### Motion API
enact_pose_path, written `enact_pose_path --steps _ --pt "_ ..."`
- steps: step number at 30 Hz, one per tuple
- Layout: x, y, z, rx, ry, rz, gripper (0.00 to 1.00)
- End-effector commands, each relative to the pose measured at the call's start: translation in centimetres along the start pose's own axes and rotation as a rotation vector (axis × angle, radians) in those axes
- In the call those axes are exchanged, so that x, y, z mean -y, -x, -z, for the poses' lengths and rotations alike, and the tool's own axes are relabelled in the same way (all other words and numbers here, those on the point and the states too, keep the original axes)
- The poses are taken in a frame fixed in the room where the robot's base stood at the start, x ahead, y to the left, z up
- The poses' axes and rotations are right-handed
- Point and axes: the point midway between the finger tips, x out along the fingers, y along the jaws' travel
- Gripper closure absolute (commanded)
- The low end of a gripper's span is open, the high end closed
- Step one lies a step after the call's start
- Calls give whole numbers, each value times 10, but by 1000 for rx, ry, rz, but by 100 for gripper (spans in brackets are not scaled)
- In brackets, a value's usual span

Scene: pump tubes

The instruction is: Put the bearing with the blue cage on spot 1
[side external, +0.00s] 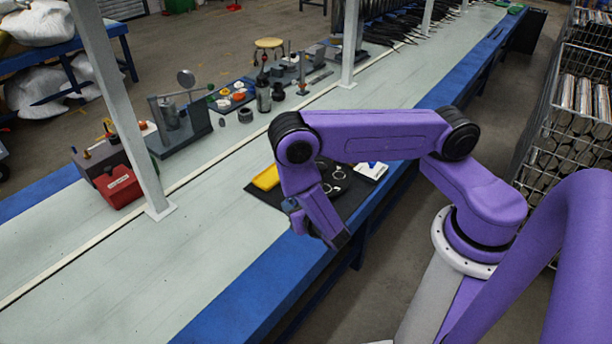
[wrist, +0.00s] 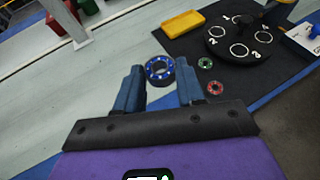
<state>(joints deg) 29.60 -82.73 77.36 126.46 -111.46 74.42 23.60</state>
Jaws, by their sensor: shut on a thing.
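The bearing with the blue cage (wrist: 159,71) is a dark ring with blue inside, between the fingertips of my gripper (wrist: 160,67) in the wrist view. My gripper is shut on it. In the side view my gripper (side external: 338,238) hangs near the blue front edge of the bench, and the bearing cannot be made out. A round black plate (wrist: 246,28) with several white circles and numerals lies on the dark mat, ahead and right in the wrist view.
A bearing with a green cage (wrist: 205,62) and one with a red cage (wrist: 215,87) lie right of my gripper. A yellow tray (wrist: 183,23) and a white box (wrist: 304,36) flank the plate. A white post (side external: 130,120) stands on the bench.

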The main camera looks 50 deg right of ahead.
Motion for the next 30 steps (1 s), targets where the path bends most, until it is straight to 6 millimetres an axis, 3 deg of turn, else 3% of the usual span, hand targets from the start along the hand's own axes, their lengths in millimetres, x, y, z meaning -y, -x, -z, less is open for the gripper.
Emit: enact_pose_path --steps 6,14,30 --pt "20 -3 35 7 4 -8 93" --pt "29 -7 50 12 -4 -13 93" --pt "-8 -101 57 13 -5 -14 93"
